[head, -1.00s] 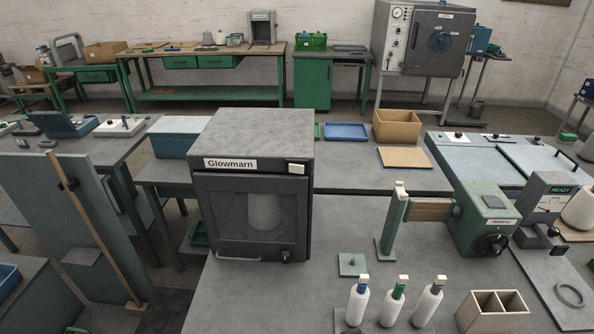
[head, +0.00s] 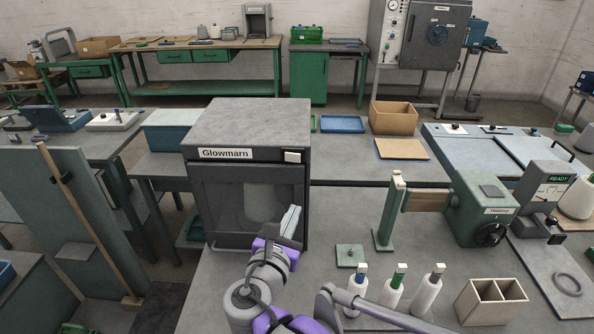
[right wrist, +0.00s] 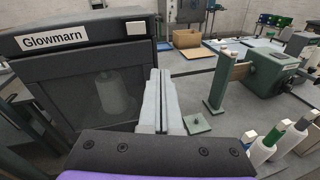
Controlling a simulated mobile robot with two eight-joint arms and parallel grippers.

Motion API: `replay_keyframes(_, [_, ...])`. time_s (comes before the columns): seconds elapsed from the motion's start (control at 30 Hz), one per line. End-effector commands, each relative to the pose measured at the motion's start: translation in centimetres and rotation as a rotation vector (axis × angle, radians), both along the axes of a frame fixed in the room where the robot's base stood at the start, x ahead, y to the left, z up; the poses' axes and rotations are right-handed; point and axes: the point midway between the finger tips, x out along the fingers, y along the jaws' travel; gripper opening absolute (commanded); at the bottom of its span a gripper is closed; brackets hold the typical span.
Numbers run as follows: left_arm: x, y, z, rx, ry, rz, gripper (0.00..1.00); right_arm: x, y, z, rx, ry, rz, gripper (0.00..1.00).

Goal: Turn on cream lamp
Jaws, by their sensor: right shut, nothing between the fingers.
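The dark grey cabinet labelled Glowmarn (head: 245,112) stands on the near table. I cannot tell whether anything is lit. My right gripper (head: 291,219) is shut and empty, upright in front of the cabinet's lower right, below the cream block. In the right wrist view its fingers (right wrist: 158,90) point up past the cabinet's right edge. My arm hides the cabinet's lower right corner. My left gripper is out of view.
Right of the cabinet stand a green post (head: 392,212) and a green machine (head: 480,212). Several white bottles (head: 394,290) and a divided wooden box (head: 490,302) are at the front right.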

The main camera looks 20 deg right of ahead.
Motion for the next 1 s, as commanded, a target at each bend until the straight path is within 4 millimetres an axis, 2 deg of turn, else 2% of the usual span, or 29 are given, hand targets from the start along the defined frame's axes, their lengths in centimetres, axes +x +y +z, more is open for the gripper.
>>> replay_keyframes(0.1, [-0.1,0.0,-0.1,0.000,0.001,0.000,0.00,0.6,1.6,1.4,-0.119,-0.008,0.033,0.00])
replay_keyframes(0.2, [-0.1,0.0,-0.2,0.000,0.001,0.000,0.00,0.8,2.1,1.9,-0.162,-0.011,0.042,0.00])
replay_keyframes(0.63, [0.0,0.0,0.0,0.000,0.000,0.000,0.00,1.3,1.9,2.0,-0.167,-0.011,0.042,0.00])
replay_keyframes(0.77, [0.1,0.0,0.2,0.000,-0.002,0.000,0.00,2.8,1.0,2.0,-0.167,-0.011,0.039,0.00])
replay_keyframes(1.0, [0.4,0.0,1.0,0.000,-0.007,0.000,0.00,7.3,-1.6,2.1,-0.167,-0.012,0.037,0.00])
